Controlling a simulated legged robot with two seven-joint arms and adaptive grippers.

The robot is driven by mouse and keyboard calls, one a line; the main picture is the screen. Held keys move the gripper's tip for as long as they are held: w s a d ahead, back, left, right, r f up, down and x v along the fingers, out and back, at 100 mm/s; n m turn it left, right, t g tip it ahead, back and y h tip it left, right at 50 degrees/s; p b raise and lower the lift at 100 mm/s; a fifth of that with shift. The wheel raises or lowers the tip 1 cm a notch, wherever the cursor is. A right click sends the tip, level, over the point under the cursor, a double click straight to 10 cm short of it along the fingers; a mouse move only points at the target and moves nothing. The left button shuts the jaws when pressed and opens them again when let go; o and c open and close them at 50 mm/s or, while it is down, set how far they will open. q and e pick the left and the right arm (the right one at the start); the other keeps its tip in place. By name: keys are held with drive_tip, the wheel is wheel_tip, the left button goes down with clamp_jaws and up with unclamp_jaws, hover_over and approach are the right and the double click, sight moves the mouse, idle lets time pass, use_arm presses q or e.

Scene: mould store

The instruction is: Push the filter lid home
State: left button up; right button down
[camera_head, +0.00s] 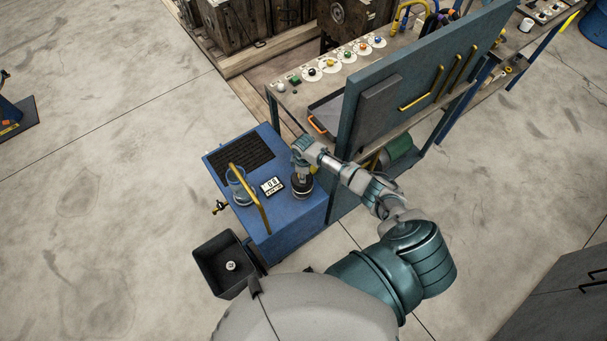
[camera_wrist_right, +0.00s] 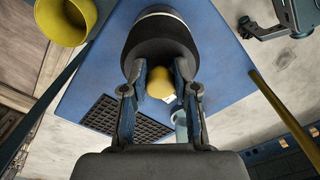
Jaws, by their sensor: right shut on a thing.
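The filter lid, a dark round piece (camera_head: 302,189), is at the right side of the blue cart's top (camera_head: 284,226). In the right wrist view the dark rounded body (camera_wrist_right: 158,42) has a pale band, and a yellow knob (camera_wrist_right: 160,84) shows between the fingers. My right gripper (camera_head: 302,174) is directly above the lid, pointing down. In the right wrist view the gripper (camera_wrist_right: 160,90) is shut on the yellow knob, with a finger on each side. Whether a gap remains under the lid is hidden.
A glass jar (camera_head: 240,188), a yellow bar (camera_head: 248,200) and a small display (camera_head: 272,186) stand close left of the lid. A black grille (camera_head: 241,159) lies behind. A dark bin (camera_head: 223,272) is at front left. A tall teal panel (camera_head: 415,85) rises at right.

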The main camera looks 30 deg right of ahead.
drive_tip(key=shift+s+d, duration=0.1)
drive_tip(key=c, duration=0.8)
unclamp_jaws()
drive_tip(key=shift+r, duration=0.1)
wheel_tip(320, 180, up, 12)
drive_tip(key=shift+f, duration=0.2)
